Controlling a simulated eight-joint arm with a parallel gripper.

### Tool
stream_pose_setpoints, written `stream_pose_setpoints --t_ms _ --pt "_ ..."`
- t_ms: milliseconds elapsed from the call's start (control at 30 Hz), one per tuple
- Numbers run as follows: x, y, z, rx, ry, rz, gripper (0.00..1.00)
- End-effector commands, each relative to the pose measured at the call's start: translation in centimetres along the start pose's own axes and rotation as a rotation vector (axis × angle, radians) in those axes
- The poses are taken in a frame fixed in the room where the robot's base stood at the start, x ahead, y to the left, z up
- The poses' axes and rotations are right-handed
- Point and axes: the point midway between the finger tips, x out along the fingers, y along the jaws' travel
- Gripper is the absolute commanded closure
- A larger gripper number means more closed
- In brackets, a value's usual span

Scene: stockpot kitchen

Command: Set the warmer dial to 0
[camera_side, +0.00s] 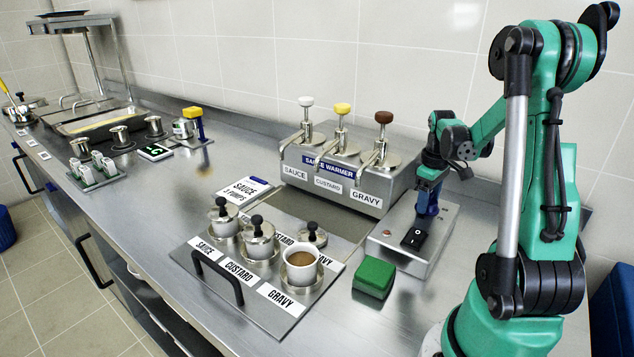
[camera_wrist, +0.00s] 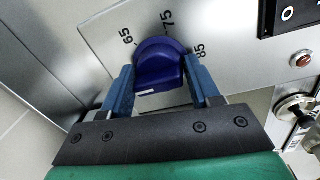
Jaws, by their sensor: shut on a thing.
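The warmer dial (camera_wrist: 158,66) is a round blue knob with a raised grip, on a light metal panel. The marks 65, 75 and 85 show around its far side in the wrist view. A short white line shows on the knob's near edge, on the side away from those numbers. No 0 mark shows by the dial; the panel nearest my gripper is hidden. My gripper (camera_wrist: 160,78) has its blue fingers on either side of the knob and is shut on it. In the side view my gripper (camera_side: 428,205) points down at the control box (camera_side: 440,245), and its fingers hide the dial.
A black rocker switch (camera_side: 418,237) and a red lamp (camera_wrist: 301,58) are on the same panel. The sauce warmer (camera_side: 340,175) with its pumps stands behind. A green block (camera_side: 374,277) and a tray of lidded pots (camera_side: 270,300) stand in front and to the left.

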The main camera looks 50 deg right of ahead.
Motion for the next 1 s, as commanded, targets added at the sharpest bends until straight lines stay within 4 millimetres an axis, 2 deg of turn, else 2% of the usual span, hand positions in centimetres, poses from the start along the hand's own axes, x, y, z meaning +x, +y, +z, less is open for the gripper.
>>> stream_pose_setpoints --t_ms 300,333,400,433,767,1000 --pt "0.0 -0.3 -0.1 -0.007 0.003 -0.009 0.97" --pt "0.0 -0.3 -0.1 -0.006 0.003 -0.009 0.39" --pt "0.0 -0.2 -0.1 -0.006 0.002 -0.008 0.19" --pt "0.0 -0.2 -0.1 -0.005 0.002 -0.007 0.15" --pt "-0.2 -0.1 0.0 -0.002 0.000 -0.004 0.15" --pt "-3.1 -0.1 0.0 -0.003 0.001 -0.004 0.15"
